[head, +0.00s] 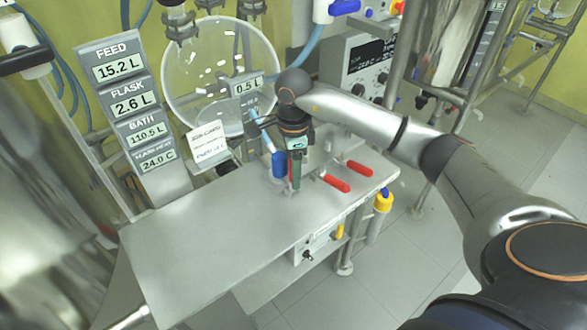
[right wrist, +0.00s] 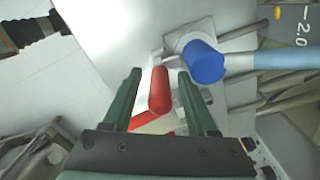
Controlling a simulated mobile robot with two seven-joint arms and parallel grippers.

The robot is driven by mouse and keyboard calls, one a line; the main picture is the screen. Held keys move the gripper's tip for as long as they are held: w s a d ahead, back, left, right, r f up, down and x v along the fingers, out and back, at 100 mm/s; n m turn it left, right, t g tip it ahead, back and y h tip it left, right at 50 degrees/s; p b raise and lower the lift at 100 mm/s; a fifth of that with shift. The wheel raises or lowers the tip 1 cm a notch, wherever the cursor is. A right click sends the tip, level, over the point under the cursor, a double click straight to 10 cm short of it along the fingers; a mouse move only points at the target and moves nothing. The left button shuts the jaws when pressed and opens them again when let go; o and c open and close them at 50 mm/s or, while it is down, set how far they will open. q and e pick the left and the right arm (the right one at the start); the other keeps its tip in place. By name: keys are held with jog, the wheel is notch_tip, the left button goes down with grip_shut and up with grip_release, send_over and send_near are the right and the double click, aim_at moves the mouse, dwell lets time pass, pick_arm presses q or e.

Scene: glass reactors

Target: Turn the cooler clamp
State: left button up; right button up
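Two red clamp handles, a front one (head: 336,183) and a rear one (head: 359,168), stick out over the right part of the steel bench. My right gripper (head: 295,184) points down just left of them, beside a blue cylinder (head: 279,163). In the right wrist view its green fingers (right wrist: 158,76) are apart, with a red handle (right wrist: 159,90) showing between them and gaps on both sides. Whether this is one of the two handles in the head view, I cannot tell. The blue end (right wrist: 203,61) is right of the fingertips. No label marks the cooler clamp. My left gripper is not seen.
The steel bench (head: 200,245) is bare at front left. A round glass vessel (head: 222,70) and a readout column (head: 130,100) stand behind. A control box (head: 360,65) is at the back.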

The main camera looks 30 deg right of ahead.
grip_shut()
dwell(1.3)
